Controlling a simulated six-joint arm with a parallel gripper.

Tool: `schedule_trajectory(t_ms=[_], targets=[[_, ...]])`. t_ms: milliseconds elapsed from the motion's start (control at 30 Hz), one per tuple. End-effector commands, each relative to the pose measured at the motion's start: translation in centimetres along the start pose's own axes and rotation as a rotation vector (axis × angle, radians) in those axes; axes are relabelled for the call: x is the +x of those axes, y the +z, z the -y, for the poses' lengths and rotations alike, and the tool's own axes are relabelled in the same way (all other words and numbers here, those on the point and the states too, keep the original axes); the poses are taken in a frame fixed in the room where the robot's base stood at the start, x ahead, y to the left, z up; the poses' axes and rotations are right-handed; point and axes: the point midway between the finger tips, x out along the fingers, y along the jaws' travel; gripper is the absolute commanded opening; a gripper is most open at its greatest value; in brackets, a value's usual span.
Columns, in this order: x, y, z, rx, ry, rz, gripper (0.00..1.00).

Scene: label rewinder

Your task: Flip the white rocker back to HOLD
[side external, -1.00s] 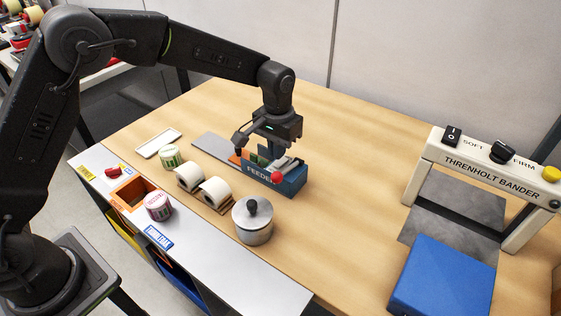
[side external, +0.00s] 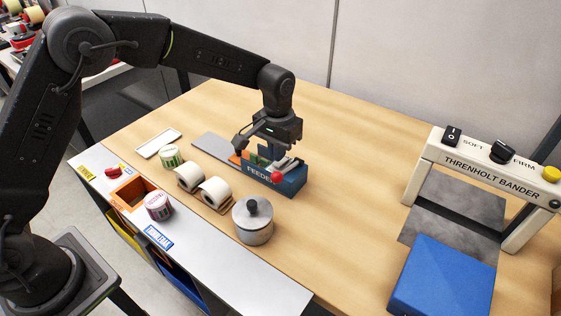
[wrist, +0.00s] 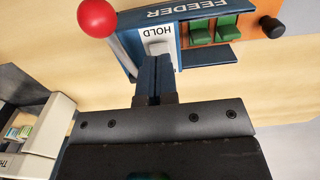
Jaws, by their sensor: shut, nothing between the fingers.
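The blue FEEDER box (side external: 290,183) stands on the table below my gripper (side external: 272,153). In the wrist view its top (wrist: 183,58) carries a white HOLD label (wrist: 156,31) with a pale rocker (wrist: 159,46) just beside it. My gripper (wrist: 155,68) is shut and empty, its fingertips right at the near edge of the rocker. The fingers partly cover the rocker, so I cannot tell whether they touch it or which way it is tipped.
A red-ball lever (wrist: 98,17) rises close to the left of the fingers. Green blocks (wrist: 212,31) and a dark knob (wrist: 271,27) lie to the right. In the side view, white rolls (side external: 203,184) and a lidded metal pot (side external: 253,221) stand near the feeder. The THRENHOLT BANDER (side external: 490,178) is far right.

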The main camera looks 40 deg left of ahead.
Motion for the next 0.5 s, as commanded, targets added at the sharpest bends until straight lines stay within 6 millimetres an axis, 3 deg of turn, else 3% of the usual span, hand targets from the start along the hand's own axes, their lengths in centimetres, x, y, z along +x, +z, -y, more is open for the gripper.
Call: schedule_trajectory(t_ms=[500], targets=[[0.75, 0.0, 0.0, 0.0, 0.0, 0.0, 0.0]])
